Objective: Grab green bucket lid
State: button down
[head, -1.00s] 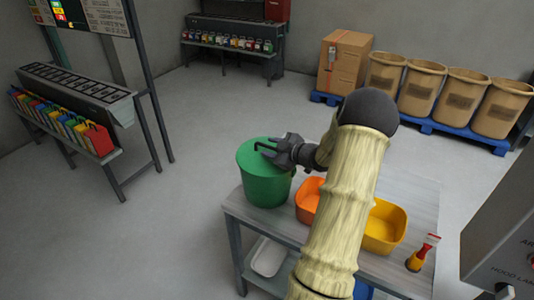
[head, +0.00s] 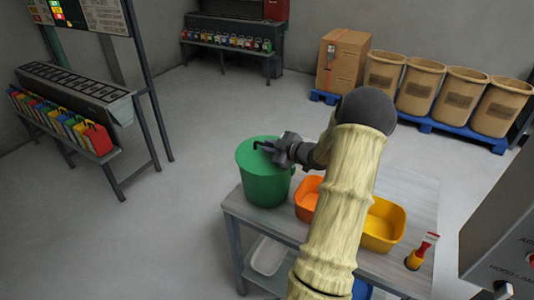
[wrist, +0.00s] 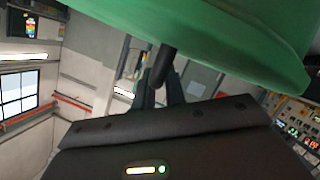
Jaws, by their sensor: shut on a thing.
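The green bucket (head: 264,185) stands upright at the left end of the grey table. Its green lid (head: 250,153) shows on top of it, and I see no clear gap between lid and bucket. The lid has a dark bar handle (head: 262,145). My gripper (head: 273,149) reaches in from the right over the lid and is shut on this handle. In the wrist view the green lid (wrist: 230,35) fills the top, and the dark handle (wrist: 165,62) runs down between my gripper's fingers (wrist: 160,92). My arm hides part of the table.
An orange bin (head: 307,198) stands close right of the bucket, and a yellow bin (head: 383,225) stands farther right. A brush (head: 421,252) lies at the table's (head: 415,190) right end. A grey cabinet (head: 505,230) stands at the right. The floor left of the table is clear.

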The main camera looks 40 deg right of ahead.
aim_at(270, 146)
notch_tip(270, 146, up, 10)
jog(key=shift+f+b, duration=0.25)
jog(key=shift+b, duration=0.1)
jog(key=shift+r, duration=0.3)
dwell(0.3)
